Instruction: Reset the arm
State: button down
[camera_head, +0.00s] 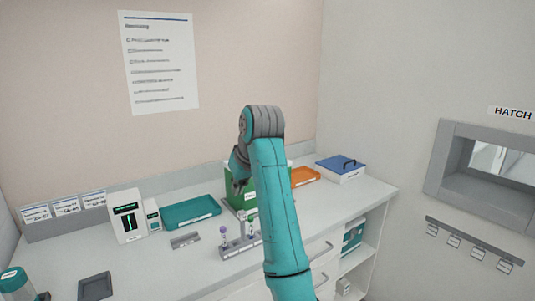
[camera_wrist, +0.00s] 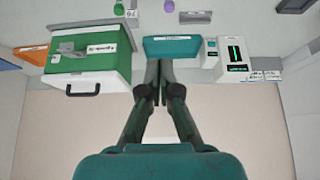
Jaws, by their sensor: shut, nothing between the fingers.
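My gripper (camera_wrist: 158,80) is shut and empty in the wrist view, its two fingers together at the middle. That view is upside down. In the head view my teal arm rises from the bottom centre, bends at a grey joint and folds down over the counter in front of the green box (camera_head: 270,188). The gripper's fingers are not clear there.
A rack (camera_head: 240,245) holds tubes with purple and green caps near the arm. A white device (camera_head: 127,215), an orange tray (camera_head: 305,176) and a blue-lidded box (camera_head: 340,168) stand on the counter (camera_head: 175,265). A hatch (camera_head: 490,160) is in the right wall.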

jog(key=s+d+f+m+t, duration=0.1)
jog(key=d+f, duration=0.2)
jog(key=f, duration=1)
jog(key=s+d+f+m+t, duration=0.1)
jog(key=s+d+f, duration=0.15)
jog(key=f, duration=1.05)
jog(key=s+d+f+m+t+h, duration=0.1)
jog(key=s+d+f, duration=0.4)
jog(key=s+f, duration=0.3)
jog(key=s+d+f+m+t, duration=0.1)
jog(key=s+d+f, duration=0.45)
jog(key=f, duration=0.45)
jog(key=s+d+f+m+t+h, duration=0.15)
jog(key=s+d, duration=0.25)
jog(key=s, duration=0.9)
jog(key=s+d+f+t, duration=0.1)
jog(key=s+d+t, duration=0.15)
jog(key=s, duration=0.95)
jog(key=s+d+r, duration=0.1)
jog(key=s+r, duration=0.6)
jog(key=s, duration=0.3)
jog(key=s+d+r+m+t+h, duration=0.1)
jog(key=s+d+r, duration=0.1)
jog(key=s+r, duration=0.6)
jog(key=shift+s+d+r, duration=0.2)
jog(key=shift+s+d, duration=0.1)
jog(key=shift+s, duration=0.75)
